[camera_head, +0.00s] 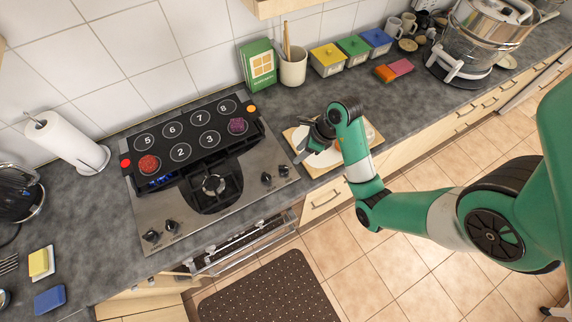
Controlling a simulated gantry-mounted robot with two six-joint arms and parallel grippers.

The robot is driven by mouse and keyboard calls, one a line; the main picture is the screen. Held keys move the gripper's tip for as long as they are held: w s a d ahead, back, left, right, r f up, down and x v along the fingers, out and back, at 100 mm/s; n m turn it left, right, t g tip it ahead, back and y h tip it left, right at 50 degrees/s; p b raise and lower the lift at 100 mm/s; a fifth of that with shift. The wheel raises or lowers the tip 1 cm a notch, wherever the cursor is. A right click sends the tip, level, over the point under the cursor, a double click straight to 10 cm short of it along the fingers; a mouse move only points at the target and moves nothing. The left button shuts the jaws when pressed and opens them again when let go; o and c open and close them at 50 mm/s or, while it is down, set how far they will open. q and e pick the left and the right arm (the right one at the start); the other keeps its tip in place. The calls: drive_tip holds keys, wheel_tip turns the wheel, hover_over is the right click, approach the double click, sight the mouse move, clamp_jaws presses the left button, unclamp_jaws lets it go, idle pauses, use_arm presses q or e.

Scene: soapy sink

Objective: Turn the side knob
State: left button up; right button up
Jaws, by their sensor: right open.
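The steel stovetop (254,158) stands at the left middle. Dark knobs sit along its front edge: a left pair, with one knob (151,237) beside another (171,226), and a right pair, with one knob (266,178) beside another (284,170). I cannot tell which is the side knob. My right gripper (304,147) is open over the cutting board (371,136), to the right of the right pair and apart from it. The arm hides part of the board and what lies on it. My left gripper is out of view.
A black numbered panel (207,128) covers the back of the stove, with a red item (149,164) and a purple item (237,126) on it. A utensil crock (293,68) and lidded boxes (327,60) line the wall. A paper towel roll (62,140) stands left.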

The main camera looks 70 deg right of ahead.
drive_tip(key=b, duration=0.6)
approach(284, 167)
wheel_tip(284, 167, down, 3)
drive_tip(key=x, duration=0.2)
drive_tip(key=w+x, duration=0.1)
drive_tip(key=x, duration=0.2)
drive_tip(key=shift+r, duration=0.1)
